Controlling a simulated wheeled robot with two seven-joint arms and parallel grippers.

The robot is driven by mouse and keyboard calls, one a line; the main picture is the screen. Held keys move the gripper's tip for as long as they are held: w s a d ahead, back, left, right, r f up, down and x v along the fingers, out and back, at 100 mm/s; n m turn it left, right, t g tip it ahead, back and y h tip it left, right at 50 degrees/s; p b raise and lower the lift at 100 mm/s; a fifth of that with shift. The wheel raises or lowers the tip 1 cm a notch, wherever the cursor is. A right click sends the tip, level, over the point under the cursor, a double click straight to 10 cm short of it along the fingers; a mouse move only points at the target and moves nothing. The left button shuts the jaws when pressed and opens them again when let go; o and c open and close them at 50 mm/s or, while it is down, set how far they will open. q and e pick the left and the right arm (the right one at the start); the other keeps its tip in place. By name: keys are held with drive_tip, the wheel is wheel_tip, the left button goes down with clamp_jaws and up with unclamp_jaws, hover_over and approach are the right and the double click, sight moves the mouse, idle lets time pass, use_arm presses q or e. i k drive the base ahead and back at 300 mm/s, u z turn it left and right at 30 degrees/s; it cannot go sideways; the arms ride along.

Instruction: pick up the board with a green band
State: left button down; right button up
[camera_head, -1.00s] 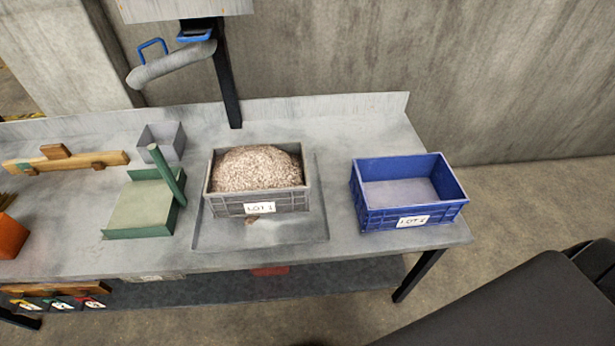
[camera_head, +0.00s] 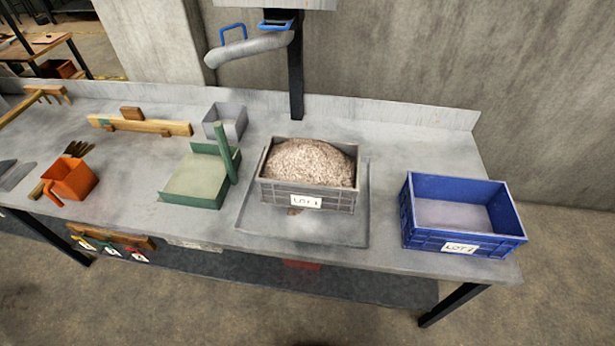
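Below the front edge of the table, at the lower left, small white boards hang under a wooden rail (camera_head: 110,236). The middle one appears to be the board with a green band (camera_head: 112,250). It hangs between a board with a yellow band (camera_head: 86,243) and a board with a red band (camera_head: 139,255). They are small, and their markings are hard to read. Neither of my grippers is in view.
On the grey table (camera_head: 395,262) stand an orange scoop (camera_head: 72,179), a green tray (camera_head: 190,198), a grey crate of grain (camera_head: 330,199) on a flat tray (camera_head: 250,222), and a blue crate (camera_head: 425,238). Bare floor (camera_head: 200,310) lies in front.

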sight(133, 119)
drive_tip(key=z, duration=1.55)
drive_tip(key=k, duration=1.6)
drive_tip(key=u, duration=2.45)
drive_tip(key=i, duration=0.5)
drive_tip(key=u, duration=0.05)
